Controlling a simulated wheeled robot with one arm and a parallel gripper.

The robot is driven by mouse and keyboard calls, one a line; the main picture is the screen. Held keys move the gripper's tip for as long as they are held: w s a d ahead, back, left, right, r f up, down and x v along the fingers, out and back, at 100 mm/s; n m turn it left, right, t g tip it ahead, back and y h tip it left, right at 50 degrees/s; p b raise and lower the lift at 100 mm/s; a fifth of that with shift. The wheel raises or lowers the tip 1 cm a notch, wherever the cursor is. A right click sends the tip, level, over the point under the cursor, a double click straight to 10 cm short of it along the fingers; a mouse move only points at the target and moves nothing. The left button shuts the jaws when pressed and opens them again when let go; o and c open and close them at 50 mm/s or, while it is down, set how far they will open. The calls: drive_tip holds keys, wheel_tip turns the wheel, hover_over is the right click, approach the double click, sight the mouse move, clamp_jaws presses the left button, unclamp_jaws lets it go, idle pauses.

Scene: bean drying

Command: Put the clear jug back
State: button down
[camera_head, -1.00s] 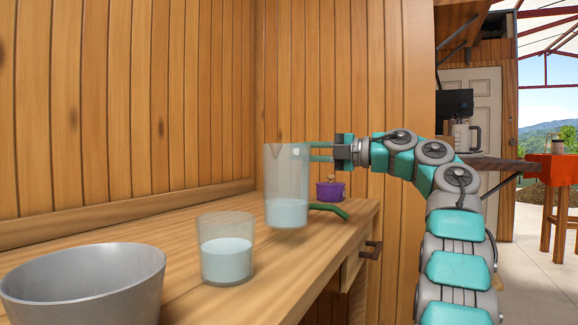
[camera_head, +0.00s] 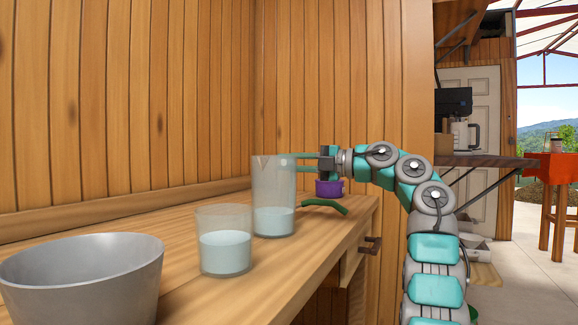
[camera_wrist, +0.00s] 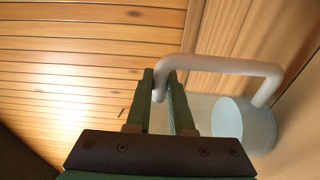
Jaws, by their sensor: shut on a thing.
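The clear jug (camera_head: 272,190) is tall, with pale liquid in its bottom part. In the head view it is upright at the counter, behind and right of a shorter clear cup; I cannot tell whether its base touches the wood. My gripper (camera_head: 305,163) is at the jug's right side, near its upper part. In the wrist view the fingers of my gripper (camera_wrist: 162,95) are shut on the handle of the jug (camera_wrist: 243,122). The fingers hide part of the handle.
The shorter clear cup (camera_head: 224,240) with pale liquid stands in front of the jug. A grey metal bowl (camera_head: 80,285) is at the near left. A green curved thing (camera_head: 325,205) and a purple container (camera_head: 329,188) lie close on the right. The wooden counter (camera_head: 185,209) is clear behind.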

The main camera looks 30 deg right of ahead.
drive_tip(key=shift+f, duration=0.15)
drive_tip(key=c, duration=0.8)
unclamp_jaws()
drive_tip(key=shift+r, duration=0.2)
drive_tip(key=v, duration=1.2)
